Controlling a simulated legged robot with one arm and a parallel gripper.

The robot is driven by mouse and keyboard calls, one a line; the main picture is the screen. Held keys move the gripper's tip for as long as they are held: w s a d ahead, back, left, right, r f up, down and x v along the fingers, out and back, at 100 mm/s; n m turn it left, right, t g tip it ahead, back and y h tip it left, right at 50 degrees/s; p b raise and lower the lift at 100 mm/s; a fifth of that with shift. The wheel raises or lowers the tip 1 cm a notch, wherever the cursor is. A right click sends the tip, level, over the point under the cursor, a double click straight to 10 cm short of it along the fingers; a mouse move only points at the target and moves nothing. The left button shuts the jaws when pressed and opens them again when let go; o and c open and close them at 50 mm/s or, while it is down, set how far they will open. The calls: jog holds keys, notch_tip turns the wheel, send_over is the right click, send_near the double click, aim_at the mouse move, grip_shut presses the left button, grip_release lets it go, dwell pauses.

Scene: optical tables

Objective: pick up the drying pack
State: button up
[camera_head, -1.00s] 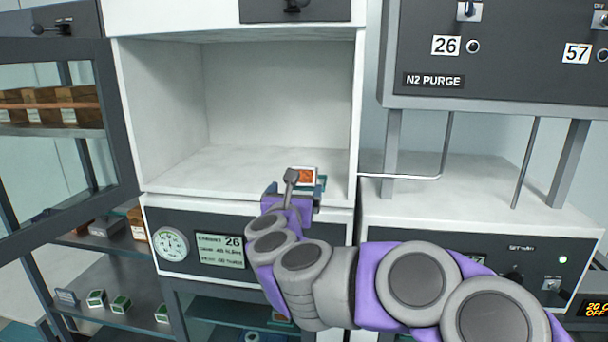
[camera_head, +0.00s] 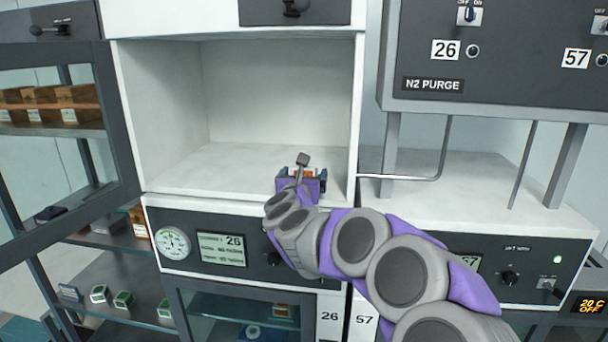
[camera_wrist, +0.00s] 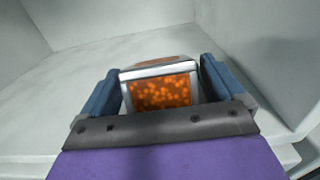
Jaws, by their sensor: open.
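The drying pack (camera_wrist: 162,92), a white-edged pack with an orange beaded window, sits on the floor of the open white cabinet compartment, near its front right corner. In the wrist view it stands between the two blue fingers of my gripper (camera_wrist: 160,88), with a small gap showing on the right side. The gripper is open around it. The pack's lower part is hidden by my gripper.
The compartment's right wall (camera_head: 353,120) stands close to the gripper. The rest of the compartment floor (camera_head: 215,172) is bare. An open glass door (camera_head: 122,110) is at the left. A thin pipe (camera_head: 405,178) and the N2 purge panel (camera_head: 500,60) are at the right.

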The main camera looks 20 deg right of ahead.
jog(key=shift+w+d, duration=0.15)
jog(key=c, duration=1.2)
jog(key=shift+c, duration=0.2)
jog(key=shift+r, duration=0.1)
